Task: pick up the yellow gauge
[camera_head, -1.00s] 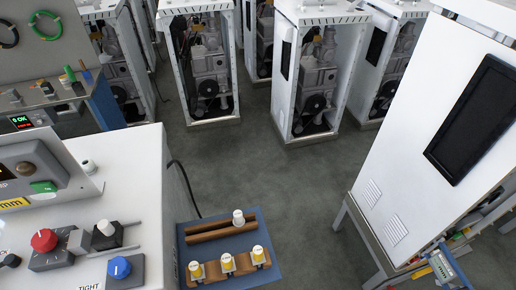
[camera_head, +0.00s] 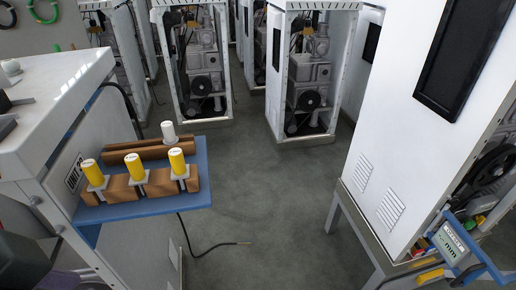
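Three yellow-handled gauges stand upright in a row in a brown wooden block (camera_head: 122,192) at the lower left: a left one (camera_head: 93,172), a middle one (camera_head: 135,167) and a right one (camera_head: 177,161). Each has a pale collar below its yellow handle. A white-handled piece (camera_head: 168,132) stands behind them by a second brown block (camera_head: 138,151). Both blocks rest on a blue shelf (camera_head: 200,170) beside a white cabinet. I cannot tell from the picture which of the three is the yellow gauge. Neither of my grippers is in view.
The white bench cabinet (camera_head: 75,85) is left of the shelf. A tall white dispenser (camera_head: 395,150) stands on a grey frame at the right, with a blue digital device (camera_head: 452,243) by it. Open dispenser frames (camera_head: 200,85) stand behind.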

